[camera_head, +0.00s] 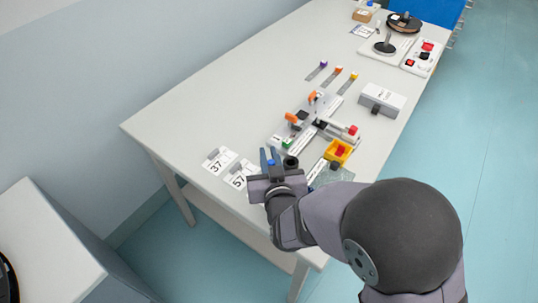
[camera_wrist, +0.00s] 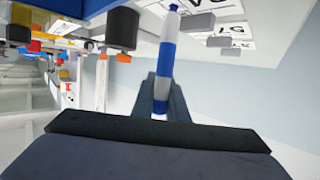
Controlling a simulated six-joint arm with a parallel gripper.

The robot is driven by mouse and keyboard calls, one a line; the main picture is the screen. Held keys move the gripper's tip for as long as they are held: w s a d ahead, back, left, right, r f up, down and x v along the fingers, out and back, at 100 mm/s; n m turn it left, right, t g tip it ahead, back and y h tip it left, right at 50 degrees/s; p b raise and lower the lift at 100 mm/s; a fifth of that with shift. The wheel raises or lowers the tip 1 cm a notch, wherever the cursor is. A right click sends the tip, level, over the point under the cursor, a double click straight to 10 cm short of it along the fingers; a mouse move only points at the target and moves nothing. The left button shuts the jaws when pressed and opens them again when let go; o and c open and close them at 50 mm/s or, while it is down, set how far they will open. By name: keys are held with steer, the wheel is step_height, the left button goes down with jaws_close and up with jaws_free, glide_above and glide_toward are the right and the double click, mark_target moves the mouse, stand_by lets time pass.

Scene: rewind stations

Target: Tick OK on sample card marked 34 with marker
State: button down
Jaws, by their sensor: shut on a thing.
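My gripper (camera_head: 270,160) is over the near left part of the table, beside the cards. In the wrist view its fingers (camera_wrist: 163,98) are shut on a blue-and-white marker (camera_wrist: 167,50), with the marker's far end pointing toward the cards. In the head view a card marked 37 (camera_head: 217,161) and a card marked 57 (camera_head: 238,183) lie left of my gripper. I cannot make out a 34 in either view. At the top of the wrist view a card (camera_wrist: 200,4) is cut off, and its number is not clearly readable.
Right of my gripper stand a device with orange levers (camera_head: 313,97), a yellow box with a red part (camera_head: 338,151) and a grey block (camera_head: 382,99). Grey weights (camera_wrist: 197,22) sit on the cards. The table's left far surface (camera_head: 205,110) is clear.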

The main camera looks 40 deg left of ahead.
steer(key=shift+d+f, duration=0.1)
steer(key=shift+f, duration=0.1)
step_height(320, 180, up, 7)
steer(key=p, duration=0.5)
steer(key=shift+r+p, duration=0.15)
steer(key=shift+p, duration=0.2)
steer(key=shift+w, duration=0.1)
